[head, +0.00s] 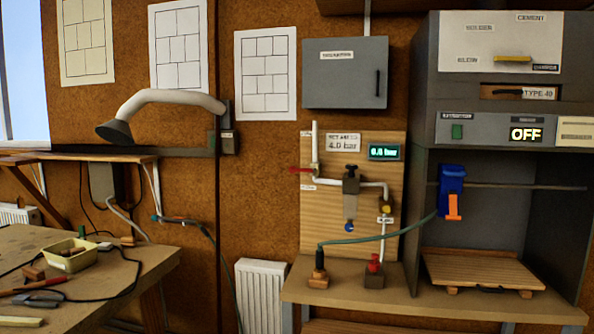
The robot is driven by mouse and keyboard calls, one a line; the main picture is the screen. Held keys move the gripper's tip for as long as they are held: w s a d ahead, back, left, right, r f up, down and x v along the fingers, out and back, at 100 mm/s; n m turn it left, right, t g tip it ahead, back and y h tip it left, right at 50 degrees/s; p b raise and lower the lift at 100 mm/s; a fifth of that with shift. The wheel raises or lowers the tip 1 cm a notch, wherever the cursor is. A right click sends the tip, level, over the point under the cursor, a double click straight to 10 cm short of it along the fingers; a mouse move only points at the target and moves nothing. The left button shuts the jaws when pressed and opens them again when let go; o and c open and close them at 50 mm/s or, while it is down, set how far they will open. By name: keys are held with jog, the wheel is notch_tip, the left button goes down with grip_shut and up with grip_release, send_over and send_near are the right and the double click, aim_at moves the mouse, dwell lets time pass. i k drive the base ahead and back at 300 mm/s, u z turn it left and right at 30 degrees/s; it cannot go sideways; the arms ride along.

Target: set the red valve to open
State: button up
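The red valve (302,170) is a small red lever on the white pipe (315,143) at the left of a wooden board. Its lever points left, roughly level, across the upright run of the pipe. A small label (308,187) sits just below it, too small to read. A card (343,142) on the board reads 4.0 bar. A small lit display (384,152) beside it shows a bar reading, apparently 0.0. My gripper is not in view.
The wooden board (312,225) stands behind a bench (345,293). A green hose (375,238) runs from a bench fitting to a blue and orange tool (452,195) in the booth. A red knob (374,260) stands on the bench. A radiator (260,295) is at left.

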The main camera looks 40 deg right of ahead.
aim_at(292, 169)
jog(key=u, duration=0.3)
jog(key=i, duration=1.35)
jog(key=u, duration=0.35)
